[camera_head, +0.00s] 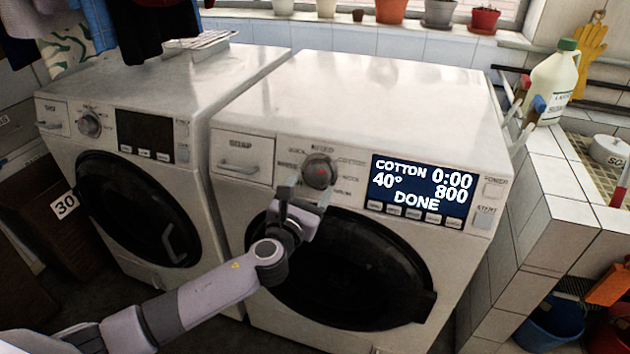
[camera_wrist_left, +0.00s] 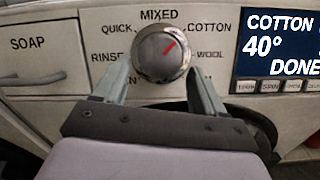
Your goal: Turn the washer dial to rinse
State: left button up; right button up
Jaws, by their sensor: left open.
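The washer dial (camera_head: 319,171) is a round silver knob on the front panel of the right-hand white washer (camera_head: 390,110). In the left wrist view the dial (camera_wrist_left: 162,53) has a red mark pointing up and right, toward the COTTON label. The RINSE label (camera_wrist_left: 107,57) is left of the dial. My left gripper (camera_head: 306,192) is open in front of the dial, just below it in the head view. In the left wrist view its fingers (camera_wrist_left: 158,78) are spread to either side of the dial's lower part; I cannot tell whether they touch it. My right gripper is out of view.
The display (camera_head: 422,190) right of the dial reads COTTON, 40°, 0:00, 800, DONE. A soap drawer (camera_head: 242,157) is left of the dial. The black door (camera_head: 350,275) is below. A second washer (camera_head: 130,150) stands left. A white bottle (camera_head: 553,85) stands at right.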

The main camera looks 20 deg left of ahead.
aim_at(316, 179)
pick_arm(q)
jog(key=shift+w+d, duration=0.1)
jog(key=shift+w, duration=1.55)
jog(key=c, duration=0.8)
jog(key=shift+n, duration=0.3)
